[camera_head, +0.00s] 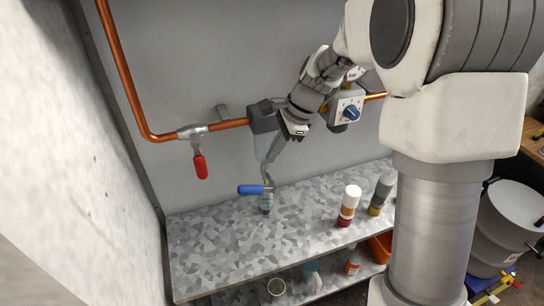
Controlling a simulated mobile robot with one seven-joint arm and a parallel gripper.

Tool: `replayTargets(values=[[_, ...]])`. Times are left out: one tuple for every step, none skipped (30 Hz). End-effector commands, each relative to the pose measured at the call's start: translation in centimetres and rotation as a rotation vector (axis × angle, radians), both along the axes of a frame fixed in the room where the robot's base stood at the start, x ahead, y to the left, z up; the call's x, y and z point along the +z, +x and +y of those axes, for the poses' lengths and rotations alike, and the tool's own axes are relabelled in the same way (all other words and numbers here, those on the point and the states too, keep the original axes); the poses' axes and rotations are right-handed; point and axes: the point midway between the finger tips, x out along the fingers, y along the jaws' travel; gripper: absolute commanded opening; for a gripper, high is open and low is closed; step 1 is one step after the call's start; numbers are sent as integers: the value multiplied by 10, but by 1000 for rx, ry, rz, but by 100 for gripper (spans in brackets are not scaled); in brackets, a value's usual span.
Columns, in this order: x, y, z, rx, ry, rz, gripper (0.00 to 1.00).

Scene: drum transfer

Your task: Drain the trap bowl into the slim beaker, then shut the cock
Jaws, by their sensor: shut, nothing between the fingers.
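The trap bowl (263,146) is a pale bluish, see-through cup under a dark grey housing on the copper pipe, against the back wall. Below it is a drain cock with a blue lever (250,190), which points left and lies about level. The slim beaker (265,206) stands on the shelf under the cock; it is small, its upper part is partly covered, and I cannot tell its fill.
A red-handled valve (200,163) hangs from the pipe at left. A blue-knobbed unit (351,112) sits right of the bowl. A white-and-red bottle (349,205) and a grey bottle (381,194) stand on the patterned shelf (220,240). The shelf's left and front are clear.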

Motion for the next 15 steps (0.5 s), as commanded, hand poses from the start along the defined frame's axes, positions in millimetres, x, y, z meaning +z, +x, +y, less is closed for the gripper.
replayTargets(values=[[-11, 0, 4, 2, -1, 6, 0], [-17, 1, 7, 3, -1, 5, 0], [-25, 1, 10, 3, -1, 7, 0], [-32, 2, 12, 2, -2, 6, 0], [-38, 2, 15, 2, -1, 7, 0], [-46, 3, 18, 1, -2, 7, 0], [-52, 4, 21, 2, -2, 7, 0], [-58, 5, 23, 2, -2, 7, 0], [-65, 5, 26, 2, -2, 6, 0], [-70, 6, 28, 1, -1, 6, 0], [-75, 6, 30, 0, -1, 6, 0], [-81, 8, 33, 0, -2, 5, 0], [-85, 8, 34, 1, -2, 6, 0], [-89, 8, 36, 1, -2, 6, 0], [-94, 9, 38, 0, -2, 4, 0]])
